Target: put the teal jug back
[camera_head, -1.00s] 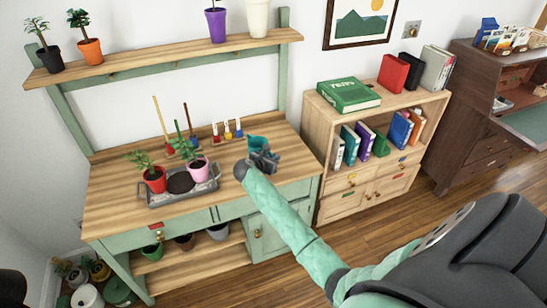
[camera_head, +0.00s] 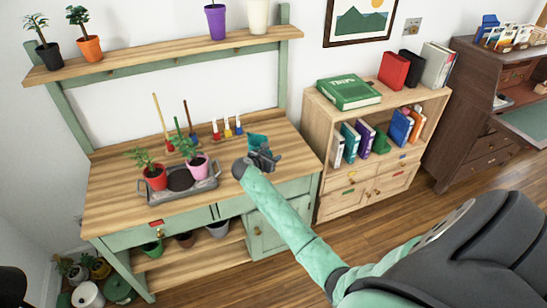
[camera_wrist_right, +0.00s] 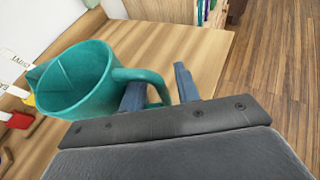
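The teal jug (camera_head: 257,141) is at the right end of the wooden bench top, above or on it; I cannot tell which. In the right wrist view the jug (camera_wrist_right: 88,100) is at the left, open mouth showing, and looks tilted. My right gripper (camera_head: 266,158) reaches it from the front right. The jug's base is hidden.
A grey tray (camera_head: 152,198) with potted plants stands on the bench (camera_head: 112,205). A shelf (camera_head: 160,60) with pots runs above. A bookcase (camera_head: 325,118) is to the right.

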